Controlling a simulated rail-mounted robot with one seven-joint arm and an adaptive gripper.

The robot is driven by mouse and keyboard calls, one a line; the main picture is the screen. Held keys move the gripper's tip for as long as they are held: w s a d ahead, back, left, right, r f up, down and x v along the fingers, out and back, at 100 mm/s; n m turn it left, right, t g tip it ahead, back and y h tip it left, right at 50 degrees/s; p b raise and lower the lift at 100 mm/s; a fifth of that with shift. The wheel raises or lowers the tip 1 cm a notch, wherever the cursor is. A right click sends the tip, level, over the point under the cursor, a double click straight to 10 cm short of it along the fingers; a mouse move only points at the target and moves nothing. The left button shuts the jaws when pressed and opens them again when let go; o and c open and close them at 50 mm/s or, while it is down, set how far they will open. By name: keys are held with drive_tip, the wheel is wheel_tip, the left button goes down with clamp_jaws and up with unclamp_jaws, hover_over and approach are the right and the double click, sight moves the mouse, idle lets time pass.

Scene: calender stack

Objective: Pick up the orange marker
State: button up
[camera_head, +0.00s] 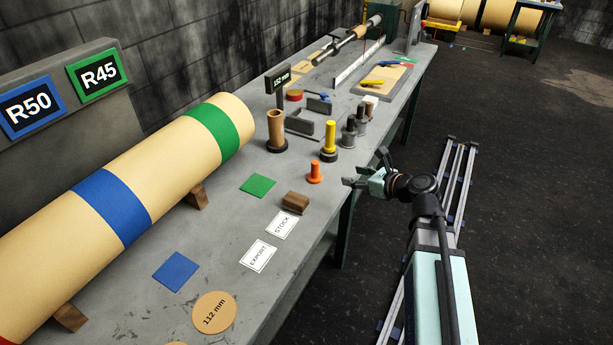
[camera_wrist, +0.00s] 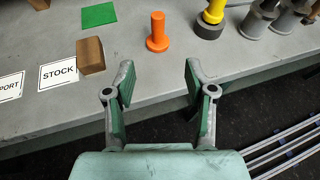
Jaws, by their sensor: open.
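The orange marker (camera_head: 315,171) stands upright on the grey bench near its front edge. It has a round knob top and a wider round base. In the wrist view the orange marker (camera_wrist: 158,32) stands beyond my gripper, roughly in line with the gap between the fingers. My gripper (camera_head: 365,170) is beside the bench edge, to the right of the marker and apart from it. In the wrist view my gripper (camera_wrist: 158,78) is open, with nothing between its green-padded fingers.
A brown wooden block (camera_head: 295,202) lies left of the marker. A yellow peg on a dark base (camera_head: 330,140) and grey cylinders (camera_head: 349,132) stand behind it. A green square (camera_head: 258,186) and a STOCK card (camera_head: 282,225) lie flat on the bench (camera_head: 228,263).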

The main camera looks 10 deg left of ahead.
drive_tip(key=p, duration=0.3)
approach(315, 167)
drive_tip(key=shift+m, duration=0.3)
drive_tip(key=w, duration=0.1)
drive_tip(key=w+a+f, duration=0.2)
drive_tip(key=w, duration=0.1)
drive_tip(key=shift+a+f, duration=0.15)
drive_tip(key=shift+f, duration=0.1)
drive_tip(key=shift+p+x, duration=0.95)
drive_tip(key=shift+x, duration=2.15)
drive_tip(key=shift+s+a, duration=0.1)
drive_tip(key=shift+s, duration=0.15)
clamp_jaws()
